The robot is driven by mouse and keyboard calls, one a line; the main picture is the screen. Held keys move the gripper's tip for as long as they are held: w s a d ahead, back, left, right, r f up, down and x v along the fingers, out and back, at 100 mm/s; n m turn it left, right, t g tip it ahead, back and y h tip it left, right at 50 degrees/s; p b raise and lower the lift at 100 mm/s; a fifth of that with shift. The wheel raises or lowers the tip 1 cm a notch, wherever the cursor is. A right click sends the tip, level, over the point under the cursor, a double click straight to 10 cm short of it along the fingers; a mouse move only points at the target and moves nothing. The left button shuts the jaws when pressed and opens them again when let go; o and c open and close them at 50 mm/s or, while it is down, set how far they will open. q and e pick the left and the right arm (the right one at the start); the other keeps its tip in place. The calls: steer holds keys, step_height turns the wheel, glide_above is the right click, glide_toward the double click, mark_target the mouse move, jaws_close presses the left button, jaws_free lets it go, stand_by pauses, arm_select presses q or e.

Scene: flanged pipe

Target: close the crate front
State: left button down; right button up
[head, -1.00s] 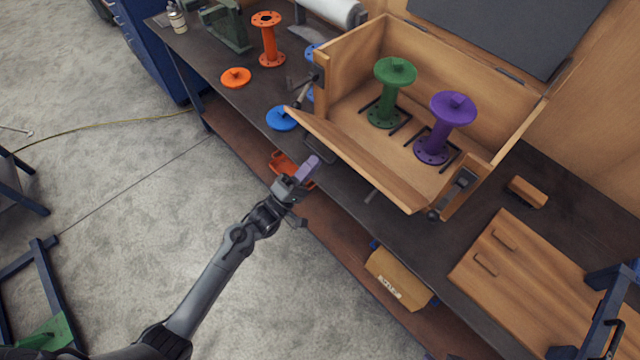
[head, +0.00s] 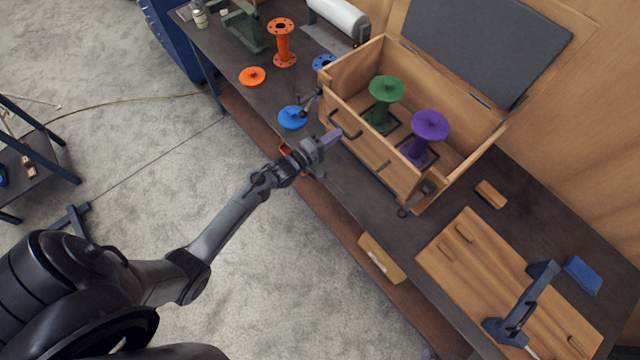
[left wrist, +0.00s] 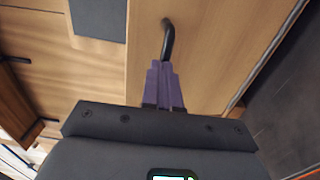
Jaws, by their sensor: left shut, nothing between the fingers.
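The wooden crate (head: 465,172) stands on the bench with its top open. Its front panel (head: 372,152) is now upright against the crate's front side and carries black handles; I cannot tell whether it is latched. A green flanged pipe (head: 386,90) and a purple flanged pipe (head: 430,126) stand inside. My left gripper (head: 333,137) is shut and empty, its purple fingertips at the left part of the front panel. In the left wrist view the fingertips (left wrist: 164,75) are close to the panel (left wrist: 200,60) and a dark handle (left wrist: 168,38). My right gripper is not in view.
A blue flanged piece (head: 292,117), an orange disc (head: 252,76) and an orange flanged pipe (head: 284,45) are left of the crate. A wooden board with handles (head: 480,265) lies at right, near a small wooden block (head: 491,194). Open floor lies in front of the bench.

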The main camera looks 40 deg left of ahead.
mark_target(352, 121)
arm_select(q)
steer(key=shift+w+d+r+p, duration=0.2)
steer(key=shift+w+r, duration=0.15)
steer(key=shift+w, duration=0.35)
steer(key=shift+w+d+r+p, duration=0.1)
steer(key=shift+w+r+p, duration=0.15)
steer(key=shift+w, duration=0.4)
steer(key=shift+r, duration=0.1)
